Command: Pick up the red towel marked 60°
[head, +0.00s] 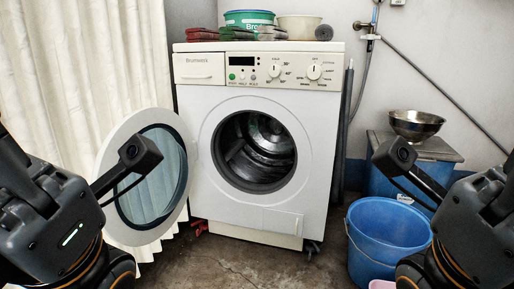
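A flat, folded red towel (202,33) lies at the left end of the washing machine's top. Its 60° mark is too small to read. A second folded stack with a reddish layer (272,33) lies further right on the same top, beside a green folded one (237,34). My two arms reach in from the lower left and lower right, well below and in front of the towels. The fingers of both grippers are not visible, and nothing held shows.
The white washing machine (214,92) has its round door (110,165) open to the left. A green tub (249,18), a pale bowl (299,27) and a dark folded cloth (324,33) also stand on top. A blue bucket (388,225) and metal bowl (416,124) are right.

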